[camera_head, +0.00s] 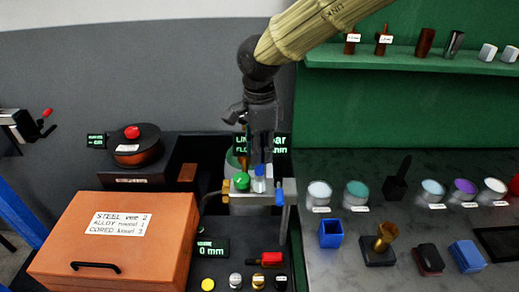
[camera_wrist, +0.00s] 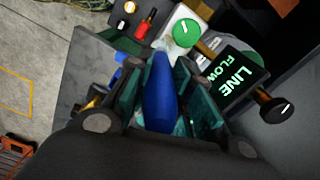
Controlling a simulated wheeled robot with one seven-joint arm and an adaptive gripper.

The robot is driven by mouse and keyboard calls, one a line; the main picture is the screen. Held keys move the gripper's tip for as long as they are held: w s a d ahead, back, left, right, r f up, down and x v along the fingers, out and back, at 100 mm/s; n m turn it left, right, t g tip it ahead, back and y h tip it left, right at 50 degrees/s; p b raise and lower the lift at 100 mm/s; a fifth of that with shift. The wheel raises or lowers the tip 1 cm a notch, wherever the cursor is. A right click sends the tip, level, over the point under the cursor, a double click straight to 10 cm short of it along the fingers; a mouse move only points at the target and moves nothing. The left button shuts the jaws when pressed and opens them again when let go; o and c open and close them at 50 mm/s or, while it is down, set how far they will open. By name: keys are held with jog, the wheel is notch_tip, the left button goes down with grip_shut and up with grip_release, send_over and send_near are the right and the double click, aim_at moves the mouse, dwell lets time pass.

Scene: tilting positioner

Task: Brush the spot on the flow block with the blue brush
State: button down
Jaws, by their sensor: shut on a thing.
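My gripper (camera_head: 260,150) is shut on the blue brush (camera_head: 260,170), pointing down over the flow block. In the wrist view the brush's blue handle (camera_wrist: 158,90) lies between the dark teal finger pads of my gripper (camera_wrist: 162,100). The flow block (camera_head: 288,188) is a pale metal block with a green round knob (camera_head: 242,181) and a blue lever (camera_head: 279,197). A pale tip shows under the blue part, close to the block's top; I cannot tell whether it touches. The spot cannot be made out. The green knob also shows in the wrist view (camera_wrist: 186,33).
A dark display (camera_wrist: 243,78) reading LINE and FLOW stands behind the block, partly hidden by my gripper. An orange case (camera_head: 122,243) is at left. On the right bench are a blue square cup (camera_head: 331,235), a brass funnel-like piece (camera_head: 384,237) and several lidded jars.

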jog(key=shift+f, duration=0.45)
dwell(0.8)
jog(key=shift+w+r, duration=0.1)
jog(key=shift+w, duration=0.1)
jog(key=shift+w+p, duration=0.75)
jog(key=shift+w, duration=0.3)
jog(key=shift+w+p, duration=0.75)
jog(key=shift+w, duration=0.05)
jog(key=shift+s, duration=0.1)
